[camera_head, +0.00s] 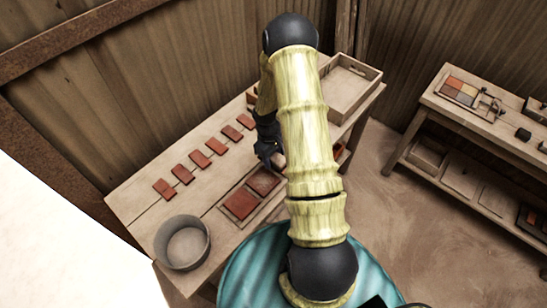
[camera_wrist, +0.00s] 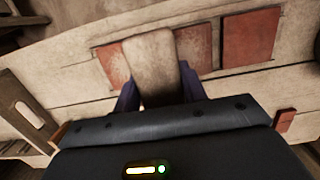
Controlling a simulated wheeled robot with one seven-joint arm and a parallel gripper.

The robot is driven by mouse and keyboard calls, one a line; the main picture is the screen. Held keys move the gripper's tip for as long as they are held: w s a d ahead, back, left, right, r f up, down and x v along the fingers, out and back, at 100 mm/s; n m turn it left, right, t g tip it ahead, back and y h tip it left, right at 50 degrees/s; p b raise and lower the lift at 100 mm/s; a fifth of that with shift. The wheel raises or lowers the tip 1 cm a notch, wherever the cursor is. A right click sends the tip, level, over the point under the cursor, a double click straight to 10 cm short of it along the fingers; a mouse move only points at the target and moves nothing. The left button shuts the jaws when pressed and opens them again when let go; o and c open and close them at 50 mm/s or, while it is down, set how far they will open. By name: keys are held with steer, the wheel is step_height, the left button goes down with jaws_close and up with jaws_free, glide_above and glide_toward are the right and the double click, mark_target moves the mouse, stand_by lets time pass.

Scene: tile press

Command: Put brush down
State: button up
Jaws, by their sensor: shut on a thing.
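My gripper (camera_head: 268,150) is low over the table's middle. In the wrist view my gripper (camera_wrist: 158,80) is shut on the brush (camera_wrist: 154,62), a pale beige block between two dark fingers. In the head view only a small pale bit of the brush (camera_head: 279,160) shows beside the fingers. Past the brush in the wrist view lie red tiles, one to its right (camera_wrist: 250,38) and one partly hidden to its left (camera_wrist: 112,64). I cannot tell whether the brush touches the surface below.
The wooden table (camera_head: 140,203) has a row of several red tiles (camera_head: 200,158) on its left side. Two larger red tiles (camera_head: 241,203) lie in a frame. A grey bucket (camera_head: 182,245) stands at the front left, and a wooden tray (camera_head: 352,85) at the back. Another bench (camera_head: 450,110) is at right.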

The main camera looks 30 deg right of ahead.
stand_by(0.3)
steer(key=a+f+m+b, duration=0.1)
steer(key=a+f, duration=0.1)
steer(key=a, duration=0.2)
steer(key=w+a+f+m+b, duration=0.1)
steer(key=a+f+b, duration=0.1)
steer(key=a, duration=0.2)
steer(key=a+f+m+b, duration=0.1)
steer(key=a+m+b, duration=0.1)
steer(key=a, duration=0.2)
steer(key=shift+w+a+f+y, duration=0.1)
steer(key=shift+w+f+y, duration=0.2)
steer(key=shift+w+f, duration=0.1)
steer(key=shift+a, duration=0.2)
steer(key=shift+d+r, duration=0.1)
